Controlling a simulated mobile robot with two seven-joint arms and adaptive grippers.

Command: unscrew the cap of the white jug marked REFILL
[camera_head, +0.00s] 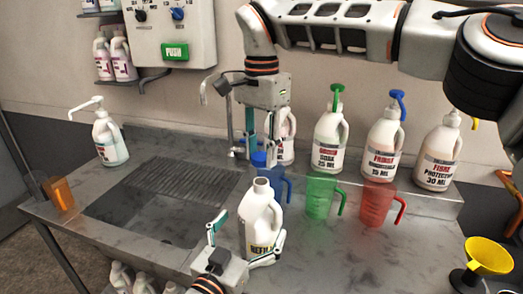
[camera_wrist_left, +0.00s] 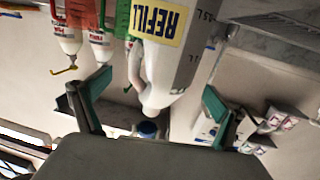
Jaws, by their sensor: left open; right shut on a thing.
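The white jug (camera_head: 258,212) marked REFILL stands upright on the steel counter, its neck bare at the top. In the left wrist view the jug (camera_wrist_left: 180,65) appears upside down, its yellow REFILL label facing the camera. My left gripper (camera_head: 241,243) is open, low by the jug, with its fingers spread to either side. My right gripper (camera_head: 262,140) points down above the jug, shut on a blue cap (camera_head: 258,158). The cap is apart from the neck; the blue cap also shows beyond the neck in the left wrist view (camera_wrist_left: 147,130).
Blue (camera_head: 282,183), green (camera_head: 320,198) and red (camera_head: 375,205) pitchers stand right of the jug. Several labelled pump bottles line the back. A sink (camera_head: 150,215) lies left, and a yellow funnel (camera_head: 488,255) is at the right. A white pump bottle (camera_head: 109,138) stands back left.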

